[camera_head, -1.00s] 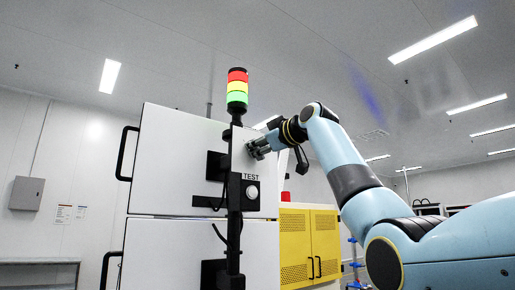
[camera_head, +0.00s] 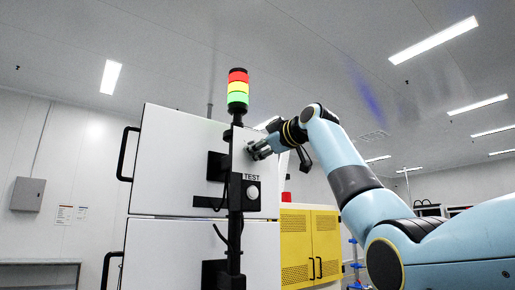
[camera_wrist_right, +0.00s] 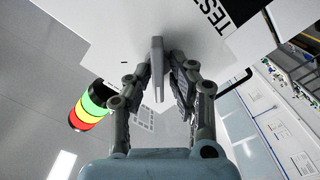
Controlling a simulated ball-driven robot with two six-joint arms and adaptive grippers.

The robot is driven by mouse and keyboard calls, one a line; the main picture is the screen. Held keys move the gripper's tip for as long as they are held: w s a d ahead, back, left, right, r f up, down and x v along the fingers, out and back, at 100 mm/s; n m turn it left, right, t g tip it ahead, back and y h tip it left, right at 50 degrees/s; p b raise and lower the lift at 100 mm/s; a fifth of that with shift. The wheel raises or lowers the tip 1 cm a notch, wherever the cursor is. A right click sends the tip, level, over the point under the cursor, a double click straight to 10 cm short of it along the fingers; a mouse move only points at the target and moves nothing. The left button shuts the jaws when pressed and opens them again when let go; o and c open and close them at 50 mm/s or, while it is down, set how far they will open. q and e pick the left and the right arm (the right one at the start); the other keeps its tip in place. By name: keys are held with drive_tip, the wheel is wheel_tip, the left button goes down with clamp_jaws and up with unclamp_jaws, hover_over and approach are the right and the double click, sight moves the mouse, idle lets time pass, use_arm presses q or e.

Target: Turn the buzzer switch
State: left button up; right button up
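A grey lever (camera_wrist_right: 157,68), which looks like the buzzer switch handle, stands out from a pale panel (camera_wrist_right: 110,35) in the right wrist view. My right gripper (camera_wrist_right: 160,72) has one finger on each side of this lever, with the fingers leaning in close to it. I cannot tell whether both pads touch it. In the head view my right gripper (camera_head: 254,149) is at the panel beside the dark pole, above the TEST label (camera_head: 251,177); the lever is hidden there by the fingers. My left gripper is not in view.
A signal tower (camera_head: 237,90) with red, yellow and green lights stands on a dark pole (camera_head: 236,225) just left of my right gripper. A white cabinet (camera_head: 170,165) with black handles and a yellow cabinet (camera_head: 310,240) stand behind.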

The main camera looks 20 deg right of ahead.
drive_tip(key=shift+o, duration=0.8)
drive_tip(key=shift+r, duration=0.1)
drive_tip(key=v, duration=1.2)
